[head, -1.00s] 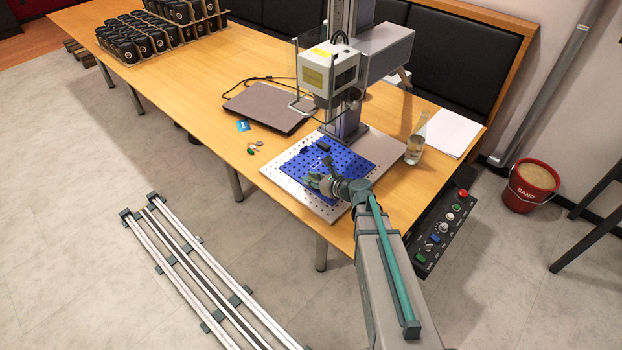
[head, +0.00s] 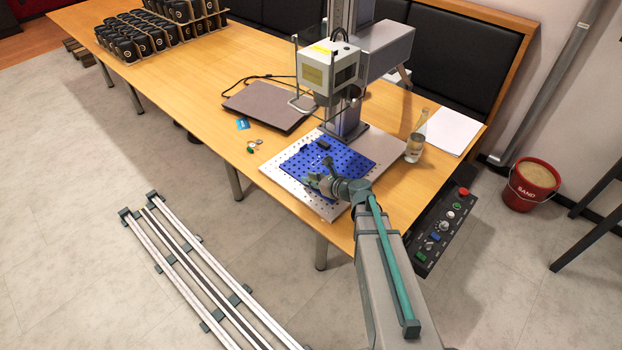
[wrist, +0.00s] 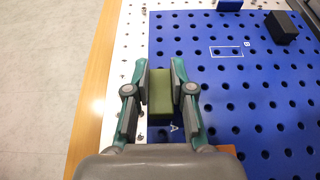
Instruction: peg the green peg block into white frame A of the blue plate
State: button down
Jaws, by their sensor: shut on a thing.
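My gripper (wrist: 160,88) is shut on the green peg block (wrist: 161,98), which sits between its two fingers in the wrist view. The block is over the left edge area of the blue plate (wrist: 237,128). A white letter A (wrist: 174,128) shows just below and right of the block. The frame beside that letter is mostly hidden by the block and gripper. I cannot tell whether the block touches the plate. In the head view my gripper (head: 314,182) is low over the plate's near left side (head: 345,161), and the block is too small to make out.
A white frame marked B (wrist: 226,52) is empty farther up the plate. A black block (wrist: 282,27) stands right of it, and a blue block (wrist: 229,4) is at the top edge. The laser head (head: 327,68) hangs behind the plate. A glass bottle (head: 415,143) stands at right.

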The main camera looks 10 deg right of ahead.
jog(key=shift+f, duration=0.15)
jog(key=c, duration=0.9)
grip_release()
jog(key=v, duration=1.2)
